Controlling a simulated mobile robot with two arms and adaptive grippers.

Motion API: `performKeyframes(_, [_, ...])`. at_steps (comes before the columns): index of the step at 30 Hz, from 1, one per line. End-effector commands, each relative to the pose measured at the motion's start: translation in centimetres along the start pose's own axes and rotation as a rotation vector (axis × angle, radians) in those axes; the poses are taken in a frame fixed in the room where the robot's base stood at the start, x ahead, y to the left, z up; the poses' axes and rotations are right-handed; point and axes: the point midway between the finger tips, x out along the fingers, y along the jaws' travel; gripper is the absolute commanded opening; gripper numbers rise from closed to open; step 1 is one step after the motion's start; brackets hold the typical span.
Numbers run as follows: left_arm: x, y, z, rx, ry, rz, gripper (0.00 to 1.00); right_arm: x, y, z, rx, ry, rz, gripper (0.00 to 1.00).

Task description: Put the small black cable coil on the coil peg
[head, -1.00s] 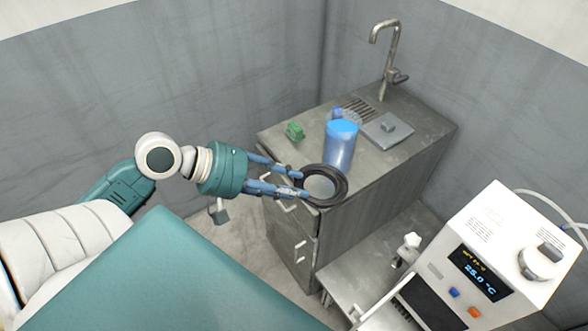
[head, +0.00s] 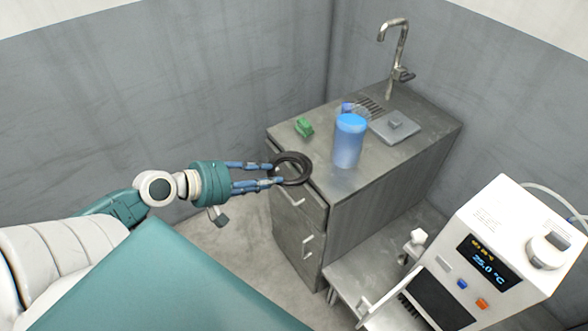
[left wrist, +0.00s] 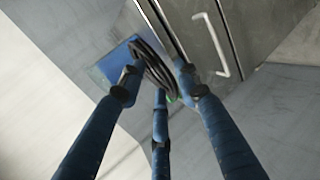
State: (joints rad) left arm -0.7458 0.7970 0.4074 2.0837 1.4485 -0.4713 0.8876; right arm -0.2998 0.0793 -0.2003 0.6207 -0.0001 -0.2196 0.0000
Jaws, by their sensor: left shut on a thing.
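The small black cable coil (head: 308,168) is a dark ring at the near left edge of the sink counter in the head view. My left gripper (head: 276,174), with blue fingers, is shut on the coil's left side. The coil (left wrist: 157,68) shows nearly edge-on between the fingers in the left wrist view. I cannot tell whether it touches the counter. I cannot make out the coil peg in either view. A blue square (left wrist: 112,70) lies behind the coil in the wrist view; I cannot tell what it is. My right gripper is out of view.
The sink counter (head: 355,187) carries a blue jar (head: 348,145), a green object (head: 304,127), a grey lidded plate (head: 394,127) and a tap (head: 395,55). A white device with a display (head: 490,255) stands at the lower right. Grey walls close the corner behind.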

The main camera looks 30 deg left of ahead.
Motion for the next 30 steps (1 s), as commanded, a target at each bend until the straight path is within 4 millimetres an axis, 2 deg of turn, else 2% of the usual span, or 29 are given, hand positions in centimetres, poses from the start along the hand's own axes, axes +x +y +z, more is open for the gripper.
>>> performKeyframes(1, [0.8, 1.0, -0.1, 0.001, 0.001, 0.008, 0.00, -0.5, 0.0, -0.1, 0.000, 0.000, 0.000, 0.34])
performKeyframes(9, [5.2, 3.3, -0.1, 0.000, 0.003, 0.007, 0.00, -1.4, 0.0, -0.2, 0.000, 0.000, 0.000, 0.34])
performKeyframes(16, [7.2, 4.0, -0.1, -0.003, 0.002, 0.003, 0.00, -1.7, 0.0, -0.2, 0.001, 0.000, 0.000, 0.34])
performKeyframes(24, [8.8, 1.2, -0.1, -0.004, 0.002, 0.000, 0.00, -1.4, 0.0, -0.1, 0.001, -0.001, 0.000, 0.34])
performKeyframes(30, [9.0, 0.8, -0.1, -0.003, 0.003, 0.002, 0.00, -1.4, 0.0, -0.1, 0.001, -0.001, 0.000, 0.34])
